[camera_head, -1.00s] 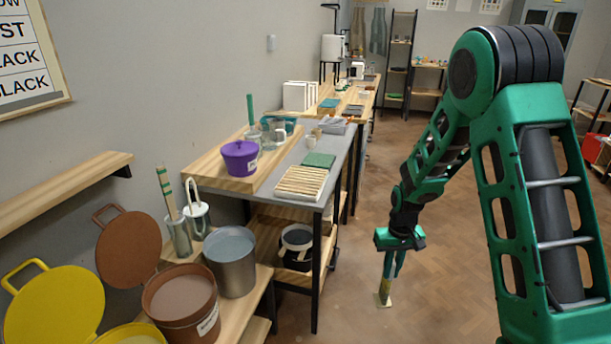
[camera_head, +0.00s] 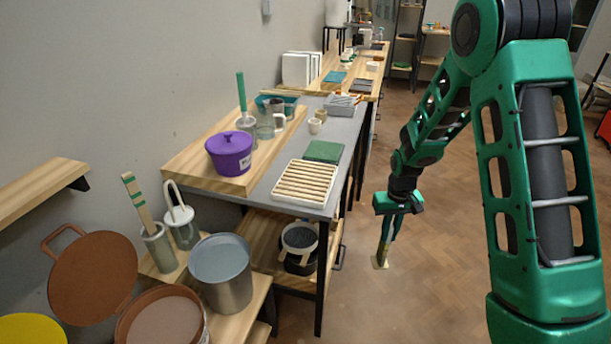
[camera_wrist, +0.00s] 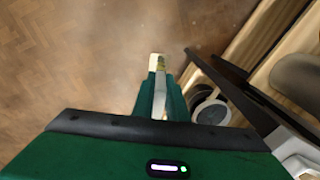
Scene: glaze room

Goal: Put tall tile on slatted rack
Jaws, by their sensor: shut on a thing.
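The slatted rack (camera_head: 303,181), a pale frame with several wooden slats, lies on the near end of the grey bench top, to the left of my gripper and higher in the picture. Its slats look empty.
A green slab (camera_head: 324,151) lies just behind the rack. A purple lidded pot (camera_head: 230,155) stands on a wooden board left of it. A metal bucket (camera_head: 222,270) stands on the low front bench. Brown floor (camera_head: 440,235) is clear on the right.

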